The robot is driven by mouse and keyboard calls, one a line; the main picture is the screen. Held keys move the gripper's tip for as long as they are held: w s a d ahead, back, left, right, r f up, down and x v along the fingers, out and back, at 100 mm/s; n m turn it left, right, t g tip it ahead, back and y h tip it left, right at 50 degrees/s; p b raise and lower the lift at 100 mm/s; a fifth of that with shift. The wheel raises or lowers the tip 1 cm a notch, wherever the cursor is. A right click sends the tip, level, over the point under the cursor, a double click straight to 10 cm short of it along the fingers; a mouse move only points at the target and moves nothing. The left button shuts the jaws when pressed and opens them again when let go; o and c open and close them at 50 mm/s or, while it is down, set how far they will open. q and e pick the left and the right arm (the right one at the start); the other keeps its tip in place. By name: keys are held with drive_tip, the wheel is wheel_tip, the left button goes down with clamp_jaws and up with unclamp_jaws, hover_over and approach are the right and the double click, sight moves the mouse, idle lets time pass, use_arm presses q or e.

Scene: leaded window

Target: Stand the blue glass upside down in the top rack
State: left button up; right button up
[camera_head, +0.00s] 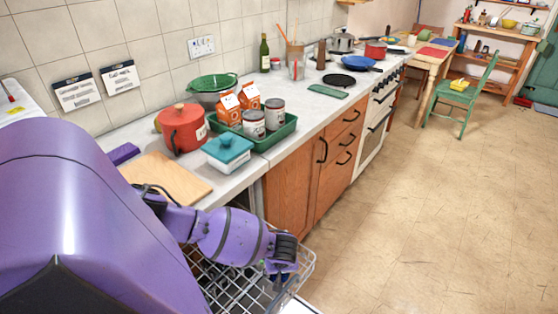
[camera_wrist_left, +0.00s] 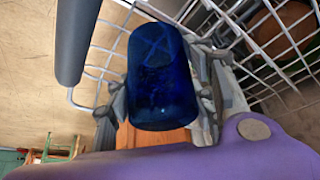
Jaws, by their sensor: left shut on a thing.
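The blue glass (camera_wrist_left: 162,82) is dark and see-through, and sits between the fingers of my left gripper (camera_wrist_left: 160,95) in the left wrist view. The gripper is shut on its sides. In the head view my left gripper (camera_head: 281,268) is over the pulled-out wire rack (camera_head: 303,264), and only a little dark blue shows at it. White wires of the rack (camera_wrist_left: 105,50) lie close around the glass in the wrist view. I cannot tell whether the glass touches the rack, or surely which end is its mouth. My right gripper is not in view.
The counter above the rack holds a cutting board (camera_head: 167,178), a blue-lidded dish (camera_head: 228,150), a red pot (camera_head: 184,128) and a green tray (camera_head: 277,137) with cartons and cans. The floor (camera_head: 420,220) to the right is clear. A brown round thing (camera_wrist_left: 285,28) shows beyond the wires.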

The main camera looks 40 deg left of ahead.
use_arm(q)
drive_tip(key=shift+f, duration=0.45)
drive_tip(key=o, duration=1.5)
drive_tip(key=shift+o, duration=0.2)
drive_tip(key=v, duration=1.2)
